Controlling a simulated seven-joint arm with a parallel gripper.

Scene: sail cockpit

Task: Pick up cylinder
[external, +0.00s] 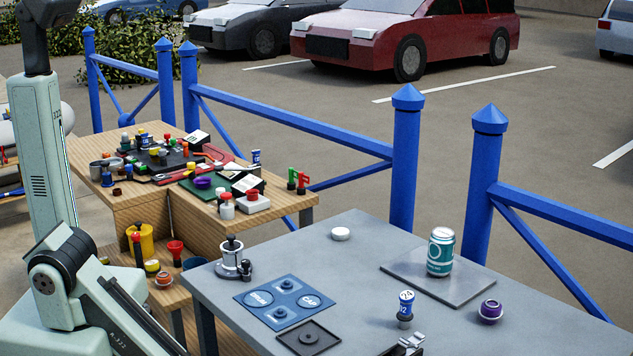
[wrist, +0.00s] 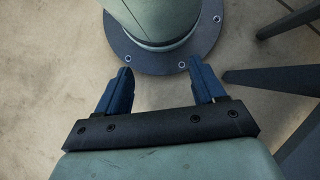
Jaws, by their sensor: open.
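Several things on the grey table could be the cylinder, and I cannot tell which is meant. A teal and silver can (external: 440,252) stands upright on a flat grey plate (external: 402,270). A small blue and white cylinder (external: 405,308) stands upright in front of it.
The grey table (external: 362,232) also holds a purple ring-like piece (external: 490,311), a blue panel (external: 284,301), a black square tray (external: 308,338) and a metal pot-like piece (external: 233,260). A cluttered wooden table (external: 150,202) stands left. Blue railings (external: 300,122) run behind.

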